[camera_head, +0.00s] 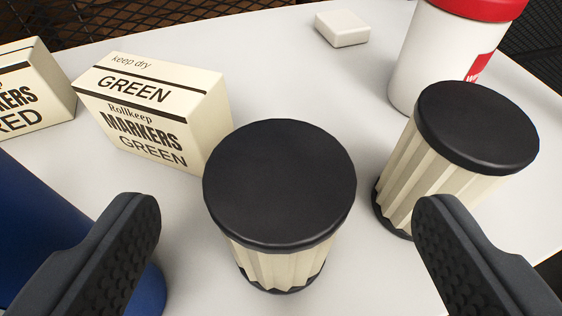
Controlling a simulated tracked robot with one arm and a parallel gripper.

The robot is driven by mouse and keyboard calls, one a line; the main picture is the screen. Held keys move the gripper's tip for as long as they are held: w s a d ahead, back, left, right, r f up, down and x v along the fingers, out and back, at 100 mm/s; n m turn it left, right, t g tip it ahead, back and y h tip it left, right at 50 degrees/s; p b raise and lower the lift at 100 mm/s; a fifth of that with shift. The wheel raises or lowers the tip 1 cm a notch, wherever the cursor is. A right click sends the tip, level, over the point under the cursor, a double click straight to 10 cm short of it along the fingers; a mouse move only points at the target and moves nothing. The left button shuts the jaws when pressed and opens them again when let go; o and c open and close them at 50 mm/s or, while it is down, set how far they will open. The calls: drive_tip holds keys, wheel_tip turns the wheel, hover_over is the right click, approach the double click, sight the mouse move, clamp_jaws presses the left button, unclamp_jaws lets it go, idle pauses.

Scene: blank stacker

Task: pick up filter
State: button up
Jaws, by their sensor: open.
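Two filters with black caps and cream pleated sides stand upright on a pale table. One filter (280,190) is at the centre of the view, between the fingers in the picture. The other filter (466,150) stands to the right and farther back, partly behind my right finger. My gripper (287,225) is open and empty, with one dark ridged finger on each side of the centre filter. I see a gap between the left finger and the centre filter, and another on the right.
A GREEN markers box (155,110) stands behind left of the centre filter. A RED markers box (32,90) is at the far left. A blue object (50,235) is at lower left. A white container with red lid (440,50) and a small white block (342,28) stand farther back on the table (290,85).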

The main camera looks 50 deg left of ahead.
sight(286, 160)
drive_tip(key=shift+f+p+x, duration=0.1)
drive_tip(key=shift+p+x, duration=0.4)
drive_tip(key=shift+x, duration=1.3)
drive_tip(key=shift+f+p+x, duration=0.15)
drive_tip(key=shift+p+x, duration=0.35)
drive_tip(key=shift+x, duration=1.25)
drive_tip(key=shift+d, duration=0.1)
drive_tip(key=c, duration=1.1)
